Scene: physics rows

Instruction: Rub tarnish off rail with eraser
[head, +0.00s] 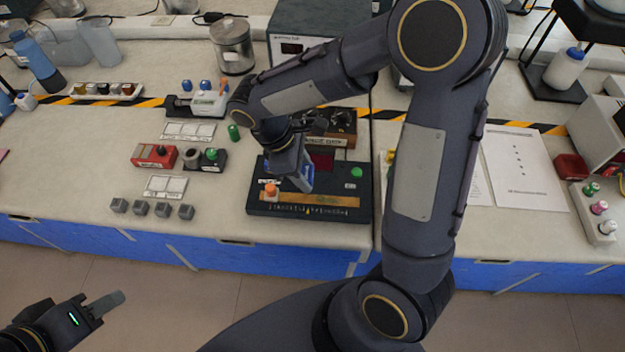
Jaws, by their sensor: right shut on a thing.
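A black board (365,205) stands near the bench's front edge, with a tan, brass-coloured rail (335,201) along its front part and a marked scale below it. My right gripper (291,172) is over the left half of the board, shut on a blue and white block that looks like the eraser (303,180). The gripper hides part of it. The block's lower end is close to the rail; I cannot tell whether they touch. My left gripper (106,304) is at the lower left, in front of the bench and away from the board; its opening is unclear.
An orange knob (271,190) is left of the block, and a green button (357,172) is at the board's right. Small grey cubes (141,208) and a red box (153,156) lie to the left. My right arm covers much of the bench right of the board.

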